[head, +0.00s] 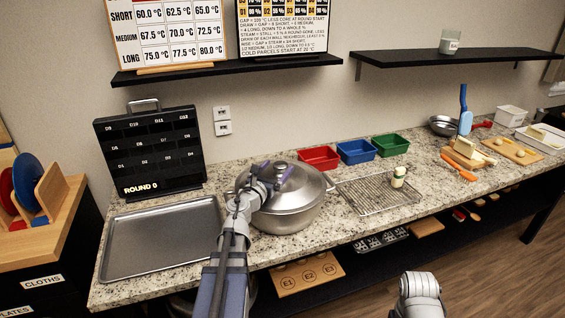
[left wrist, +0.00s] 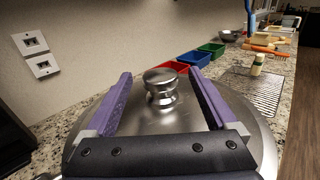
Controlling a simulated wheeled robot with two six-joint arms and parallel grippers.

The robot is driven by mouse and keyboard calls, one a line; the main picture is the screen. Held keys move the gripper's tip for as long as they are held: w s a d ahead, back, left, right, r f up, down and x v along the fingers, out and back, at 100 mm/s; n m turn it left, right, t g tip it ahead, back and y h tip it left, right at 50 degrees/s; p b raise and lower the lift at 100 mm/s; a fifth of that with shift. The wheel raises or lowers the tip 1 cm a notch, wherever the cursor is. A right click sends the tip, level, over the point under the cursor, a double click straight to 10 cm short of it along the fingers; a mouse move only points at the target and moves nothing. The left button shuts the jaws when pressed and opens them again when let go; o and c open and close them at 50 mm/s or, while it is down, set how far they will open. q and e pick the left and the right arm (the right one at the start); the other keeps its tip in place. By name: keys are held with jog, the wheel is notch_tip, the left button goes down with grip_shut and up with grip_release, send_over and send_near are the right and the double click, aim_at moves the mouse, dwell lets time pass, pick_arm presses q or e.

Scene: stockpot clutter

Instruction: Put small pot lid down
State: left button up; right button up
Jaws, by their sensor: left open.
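The steel pot lid (head: 308,188) with a round knob sits on top of the steel pot (head: 290,217) on the counter. In the left wrist view the lid (left wrist: 240,112) fills the lower middle, and its knob (left wrist: 161,88) stands between my fingers. My left gripper (head: 266,174) is over the lid, its purple fingers open on both sides of the knob with gaps to it. It also shows in the left wrist view (left wrist: 158,95). Part of the lid is hidden by my left arm. My right gripper is not visible; only part of my right arm shows at the bottom.
A baking tray (head: 160,238) lies left of the pot, and a wire rack (head: 376,193) lies right of it. Red (head: 318,158), blue (head: 356,151) and green (head: 390,145) bins stand behind. A black board (head: 150,151) stands at the back left.

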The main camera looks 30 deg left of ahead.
pick_arm(q)
jog(key=s, duration=0.5)
jog(key=shift+s+d, duration=0.25)
jog(key=shift+s, duration=0.1)
